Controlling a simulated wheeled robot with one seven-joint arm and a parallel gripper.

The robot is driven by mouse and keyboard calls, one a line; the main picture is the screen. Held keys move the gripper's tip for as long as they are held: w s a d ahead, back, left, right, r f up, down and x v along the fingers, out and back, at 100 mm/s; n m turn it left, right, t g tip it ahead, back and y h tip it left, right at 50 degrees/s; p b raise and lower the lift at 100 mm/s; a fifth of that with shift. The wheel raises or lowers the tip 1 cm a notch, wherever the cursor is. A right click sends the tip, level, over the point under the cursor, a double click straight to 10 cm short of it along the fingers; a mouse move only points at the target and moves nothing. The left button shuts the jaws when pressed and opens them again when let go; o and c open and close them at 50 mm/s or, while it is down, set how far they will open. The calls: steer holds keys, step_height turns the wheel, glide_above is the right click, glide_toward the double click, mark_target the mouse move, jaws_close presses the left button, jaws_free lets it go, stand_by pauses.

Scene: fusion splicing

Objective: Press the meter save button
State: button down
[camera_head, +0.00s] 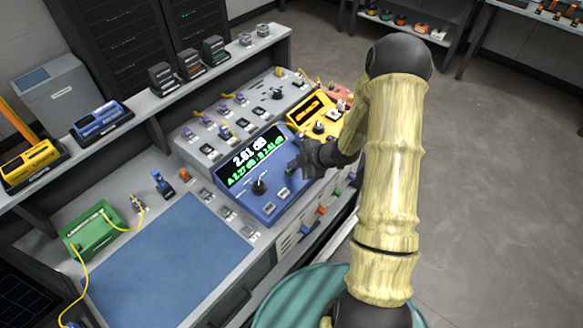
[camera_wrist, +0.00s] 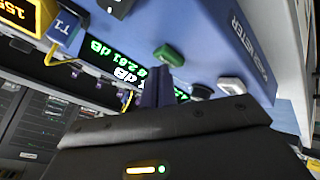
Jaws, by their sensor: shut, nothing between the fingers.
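The blue meter (camera_head: 272,209) sits on the bench with a lit screen (camera_head: 250,158) reading 2.81 dB and smaller green figures below. Its face carries a black knob (camera_head: 259,187) and pale buttons (camera_head: 283,192). In the wrist view, the meter (camera_wrist: 237,50) shows a green button (camera_wrist: 168,54) and a white button (camera_wrist: 231,86). My gripper (camera_head: 297,163) is over the meter's right end. Its shut, empty fingers (camera_wrist: 164,72) point at the green button, their tips very close to it; I cannot tell whether they touch. I cannot read which button is marked save.
A yellow instrument (camera_head: 318,112) stands just right of the meter, behind my gripper. A grey panel with small fittings (camera_head: 225,131) lies behind. A blue mat (camera_head: 160,262) and a green box (camera_head: 92,230) with yellow fibre are on the left bench.

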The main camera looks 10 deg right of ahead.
mark_target(294, 170)
steer(key=shift+r+p, duration=0.3)
steer(key=shift+r, duration=0.25)
step_height(294, 170, up, 5)
steer(key=p, duration=0.4)
stand_by(0.9)
